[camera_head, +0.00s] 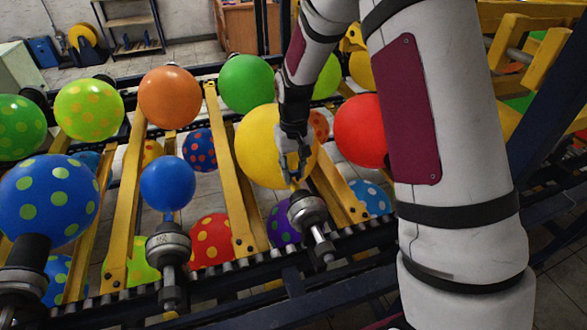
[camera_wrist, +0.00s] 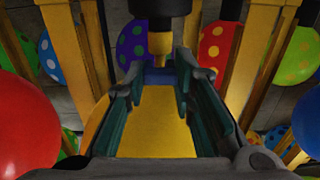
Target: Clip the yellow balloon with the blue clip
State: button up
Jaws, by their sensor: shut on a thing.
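The large yellow balloon (camera_head: 257,148) hangs on the rack with its neck by a grey metal nozzle (camera_head: 308,208). My gripper (camera_head: 295,170) is in front of the balloon's right side, close to the neck. In the wrist view my gripper's two fingers (camera_wrist: 158,82) stand either side of the blue clip (camera_wrist: 158,75), a small blue bar held between the tips. The yellow balloon (camera_wrist: 155,130) fills the space between the fingers. Its yellow neck (camera_wrist: 160,43) is just beyond the clip, under the dark nozzle. Whether the clip is around the neck or only beside it, I cannot tell.
A red balloon (camera_head: 359,131) is close to the right of my gripper, and a green balloon (camera_head: 246,83) is behind. Yellow rack bars (camera_head: 232,180) run on both sides. More balloons, blue, orange and spotted, fill the left and lower levels.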

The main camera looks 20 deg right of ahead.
jog(key=shift+f+b, duration=0.4)
jog(key=shift+f, duration=0.85)
dwell(1.0)
jog(key=o, duration=1.1)
jog(key=shift+r+p, duration=1.4)
jog(key=shift+r, duration=3.1)
